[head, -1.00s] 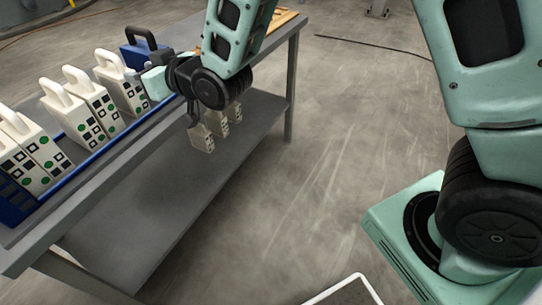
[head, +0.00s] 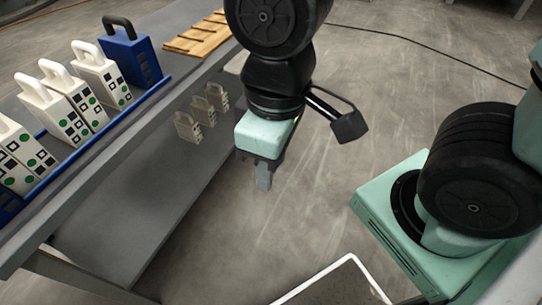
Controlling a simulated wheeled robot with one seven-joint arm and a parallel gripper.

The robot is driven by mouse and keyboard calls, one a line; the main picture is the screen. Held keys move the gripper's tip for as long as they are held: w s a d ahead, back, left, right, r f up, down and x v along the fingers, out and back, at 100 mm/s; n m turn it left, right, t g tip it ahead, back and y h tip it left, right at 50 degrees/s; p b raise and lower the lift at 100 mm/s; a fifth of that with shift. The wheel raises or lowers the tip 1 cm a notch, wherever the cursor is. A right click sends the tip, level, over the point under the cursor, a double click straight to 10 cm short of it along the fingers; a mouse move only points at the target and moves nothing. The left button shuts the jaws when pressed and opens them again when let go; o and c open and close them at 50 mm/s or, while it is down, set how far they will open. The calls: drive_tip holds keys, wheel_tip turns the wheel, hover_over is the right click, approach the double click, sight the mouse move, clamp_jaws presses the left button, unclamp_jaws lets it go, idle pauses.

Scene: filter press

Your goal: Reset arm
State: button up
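My gripper (head: 264,178) hangs from my arm in front of the table, over the open floor, pointing down. It is apart from the table and from everything on it. Only one finger side shows clearly, so its opening cannot be seen. I see nothing held below it.
The grey table (head: 120,133) fills the left. On it, several white handled plates (head: 102,75) and a blue plate (head: 132,55) stand in a blue rack (head: 97,137). A wooden slatted board (head: 197,36) lies behind. A white-rimmed tray (head: 337,283) is at the bottom.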

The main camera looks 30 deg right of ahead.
drive_tip(key=shift+r, duration=0.1)
wheel_tip(320, 180, up, 9)
drive_tip(key=p, duration=0.9)
drive_tip(key=shift+r, duration=0.1)
